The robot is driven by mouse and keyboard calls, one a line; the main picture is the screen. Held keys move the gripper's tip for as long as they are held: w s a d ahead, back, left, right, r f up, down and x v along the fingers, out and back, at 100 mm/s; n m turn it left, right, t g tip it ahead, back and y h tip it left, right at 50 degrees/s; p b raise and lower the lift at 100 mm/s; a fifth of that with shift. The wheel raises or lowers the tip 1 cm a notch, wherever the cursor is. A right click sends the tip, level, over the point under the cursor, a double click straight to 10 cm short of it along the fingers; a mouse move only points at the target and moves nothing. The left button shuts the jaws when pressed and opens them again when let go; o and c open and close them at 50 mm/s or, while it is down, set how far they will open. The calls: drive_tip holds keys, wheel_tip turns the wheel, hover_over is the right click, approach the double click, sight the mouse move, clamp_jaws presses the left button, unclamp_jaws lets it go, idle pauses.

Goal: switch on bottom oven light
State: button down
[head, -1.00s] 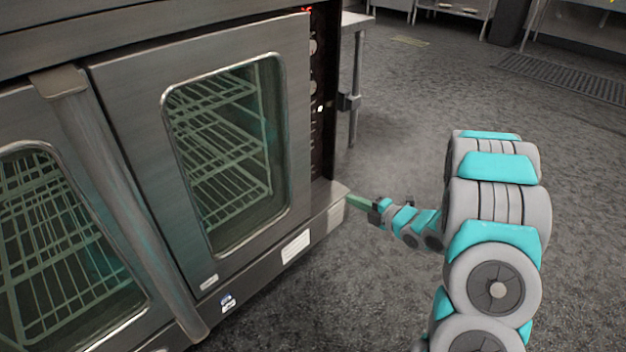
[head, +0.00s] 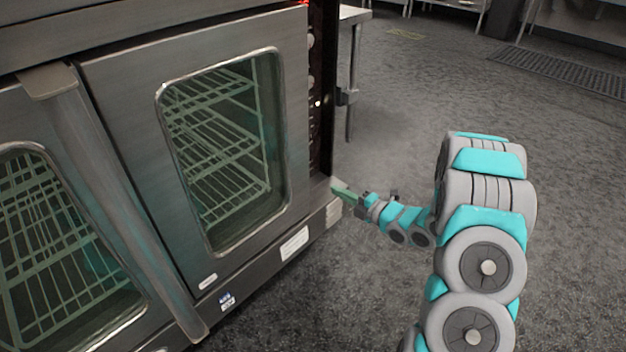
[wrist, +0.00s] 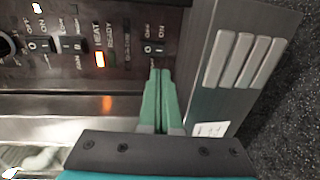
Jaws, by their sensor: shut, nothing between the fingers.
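The oven (head: 190,270) fills the left of the head view, its dark control panel (head: 322,120) along its right edge. In the wrist view the panel (wrist: 125,20) shows a rocker switch (wrist: 155,48) marked OFF and ON, alone at the right end of the labels. My gripper (wrist: 160,72) is shut and empty, its green fingertips just below that switch in the picture. I cannot tell whether they touch it. In the head view my gripper (head: 336,186) is at the oven's lower right corner. Which lamp the switch works is not readable.
Two more rocker switches (wrist: 55,45) sit further left on the panel, with a lit orange lamp (wrist: 100,58) beside the HEAT READY label. A vented metal strip (wrist: 240,60) lies right of the panel. A metal table (head: 352,60) stands behind the oven.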

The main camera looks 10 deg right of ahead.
sight(313, 189)
drive_tip(key=x, duration=1)
drive_tip(key=shift+w+a+f, duration=0.1)
drive_tip(key=shift+w+a, duration=0.05)
drive_tip(key=shift+w, duration=0.15)
drive_tip(key=shift+w+f, duration=0.1)
drive_tip(key=shift+f, duration=0.1)
drive_tip(key=shift+a+b, duration=0.1)
drive_tip(key=shift+b, duration=0.25)
drive_tip(key=shift+r, duration=0.15)
